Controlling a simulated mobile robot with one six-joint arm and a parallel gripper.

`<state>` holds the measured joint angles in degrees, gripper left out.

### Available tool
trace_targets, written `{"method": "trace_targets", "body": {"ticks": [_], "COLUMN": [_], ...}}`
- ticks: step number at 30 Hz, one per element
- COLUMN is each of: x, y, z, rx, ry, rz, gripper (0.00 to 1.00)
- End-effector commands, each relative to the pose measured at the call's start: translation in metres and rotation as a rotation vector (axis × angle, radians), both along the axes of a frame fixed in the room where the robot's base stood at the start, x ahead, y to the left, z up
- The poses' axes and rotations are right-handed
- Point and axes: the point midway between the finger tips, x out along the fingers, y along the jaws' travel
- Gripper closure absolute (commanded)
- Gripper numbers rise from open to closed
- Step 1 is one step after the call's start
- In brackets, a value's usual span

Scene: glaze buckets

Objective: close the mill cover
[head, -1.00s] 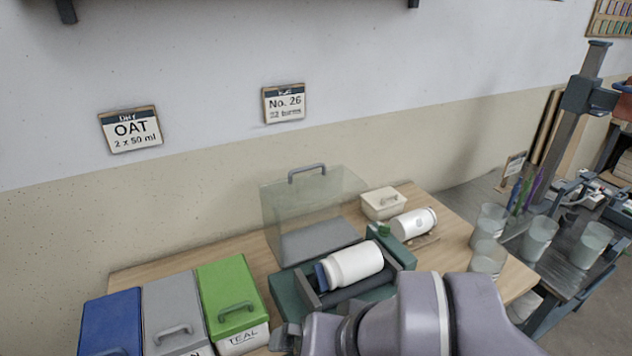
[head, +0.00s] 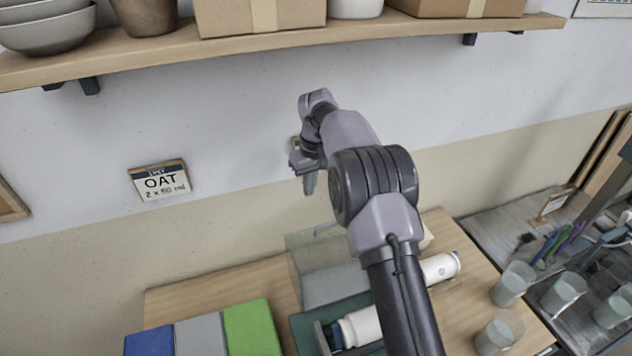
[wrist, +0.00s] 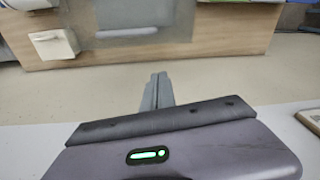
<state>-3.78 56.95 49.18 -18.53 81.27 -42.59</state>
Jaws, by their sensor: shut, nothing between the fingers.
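The clear mill cover (head: 306,268) stands raised at the back of the green mill (head: 306,330) in the head view, its lid part upright. My arm hides its right side and part of its handle (head: 327,228). A white jar with a blue lid (head: 362,326) lies on the mill, partly behind my arm. My gripper (head: 309,190) is shut and empty, high in front of the wall and above the cover, touching nothing. In the wrist view the shut fingers (wrist: 157,92) point toward the table edge, and a see-through panel, likely the cover (wrist: 125,18), shows at the top.
Blue, grey and green bins (head: 250,328) stand left of the mill. A second white jar (head: 440,266) and several cups (head: 513,284) are to the right. A cream box (wrist: 52,42) shows in the wrist view. A loaded shelf (head: 240,48) runs above my gripper.

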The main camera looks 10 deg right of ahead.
Motion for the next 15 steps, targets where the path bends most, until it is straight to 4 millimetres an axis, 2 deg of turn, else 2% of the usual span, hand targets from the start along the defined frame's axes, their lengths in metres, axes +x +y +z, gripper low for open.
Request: {"method": "trace_targets", "body": {"ticks": [5, 15], "x": [0.003, 0.008], "y": [0.002, 0.008], "z": [-0.024, -0.097], "rx": [-0.002, 0.000], "ry": [0.005, 0.005], "rz": [0.008, 0.005], "gripper": [1.00, 1.00]}}
